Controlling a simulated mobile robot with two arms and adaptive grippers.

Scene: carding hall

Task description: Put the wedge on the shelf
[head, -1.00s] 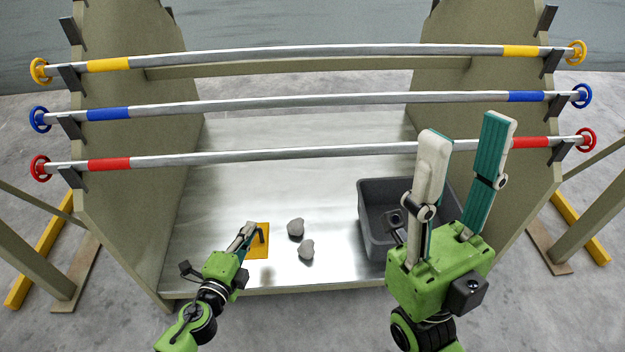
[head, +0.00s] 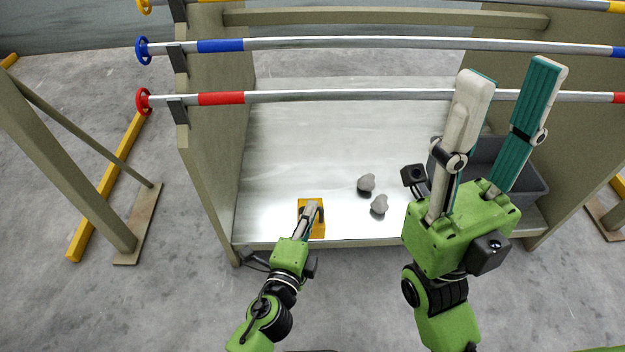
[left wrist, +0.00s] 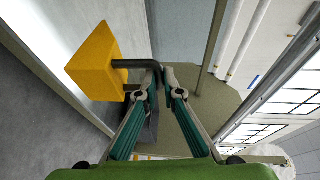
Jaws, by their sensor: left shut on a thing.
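The wedge is a yellow block (head: 318,228) with a bent dark handle. It shows at the front left of the bare metal shelf (head: 290,130), close to its front edge in the picture. My left gripper (head: 311,208) is shut on the handle. In the left wrist view the wedge (left wrist: 95,65) sits left of the fingertips (left wrist: 160,70), its dark bar running between them. I cannot tell whether the wedge touches the metal. My right gripper (head: 508,90) is open and empty, raised in front of the shelf's right part, with its two long fingers apart.
Two grey lumps (head: 366,184) (head: 379,204) lie on the metal right of the wedge. A dark grey bin (head: 530,190) stands at the right, partly behind my right gripper. Rods with blue (head: 220,46) and red (head: 220,98) bands cross above. The metal behind the wedge is clear.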

